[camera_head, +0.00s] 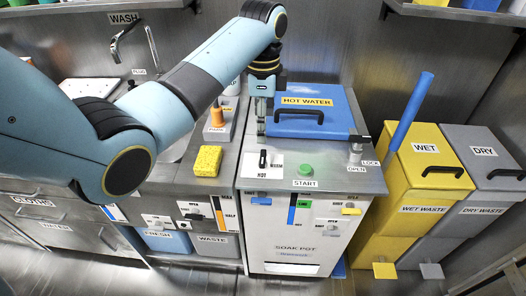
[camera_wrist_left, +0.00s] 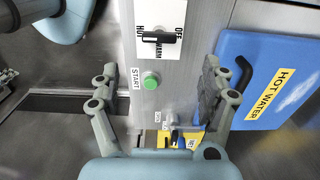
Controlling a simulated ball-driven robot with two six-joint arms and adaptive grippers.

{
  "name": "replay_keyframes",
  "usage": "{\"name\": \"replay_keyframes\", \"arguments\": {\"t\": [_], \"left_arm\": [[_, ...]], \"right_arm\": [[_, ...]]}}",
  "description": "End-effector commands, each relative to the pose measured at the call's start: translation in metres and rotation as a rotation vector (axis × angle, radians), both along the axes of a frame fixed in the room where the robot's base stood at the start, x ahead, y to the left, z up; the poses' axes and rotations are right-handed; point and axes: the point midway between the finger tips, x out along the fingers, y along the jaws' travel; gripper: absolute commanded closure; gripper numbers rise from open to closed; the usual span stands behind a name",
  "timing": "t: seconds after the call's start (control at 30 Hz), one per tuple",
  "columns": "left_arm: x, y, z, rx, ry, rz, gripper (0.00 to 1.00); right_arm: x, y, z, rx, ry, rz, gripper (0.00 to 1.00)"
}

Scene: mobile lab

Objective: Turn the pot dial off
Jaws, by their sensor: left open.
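The pot dial (camera_head: 262,158) is a black bar handle on a white plate on the steel top of the soak pot (camera_head: 225,165), with HOT and WARM labels. In the left wrist view the dial (camera_wrist_left: 157,37) lies lengthwise between HOT and OFF, with WARM beside it; which end is the pointer I cannot tell. My left gripper (camera_head: 261,130) hangs above the pot top, behind the dial, partly hidden by its own wrist. In the wrist view its fingers (camera_wrist_left: 158,85) are spread wide and empty, with the dial beyond their tips, apart. My right gripper is not in view.
A green START button (camera_head: 306,169) is close to the dial. The blue HOT WATER lid (camera_head: 330,115) is behind it, and an OPEN/LOCK latch (camera_head: 356,146) is to the right. A yellow sponge (camera_head: 207,161) lies left. Yellow WET (camera_head: 425,165) and grey DRY bins stand right.

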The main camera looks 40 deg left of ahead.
Motion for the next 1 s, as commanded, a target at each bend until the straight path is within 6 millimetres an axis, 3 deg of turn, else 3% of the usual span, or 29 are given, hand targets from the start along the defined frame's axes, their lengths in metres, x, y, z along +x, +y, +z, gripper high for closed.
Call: {"name": "replay_keyframes", "arguments": {"t": [0.53, 0.7, 0.97, 1.0], "left_arm": [[-0.001, 0.0, -0.094, -0.001, 0.004, -0.003, 0.21], [-0.001, 0.0, -0.104, 0.0, 0.002, -0.002, 0.21], [-0.001, 0.0, -0.105, 0.0, 0.002, -0.002, 0.21], [-0.001, 0.0, -0.105, 0.0, 0.002, -0.002, 0.26]], "right_arm": [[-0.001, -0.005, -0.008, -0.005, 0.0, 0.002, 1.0], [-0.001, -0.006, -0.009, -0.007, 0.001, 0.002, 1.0], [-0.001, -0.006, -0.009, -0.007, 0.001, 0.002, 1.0], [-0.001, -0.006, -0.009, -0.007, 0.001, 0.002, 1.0]]}}
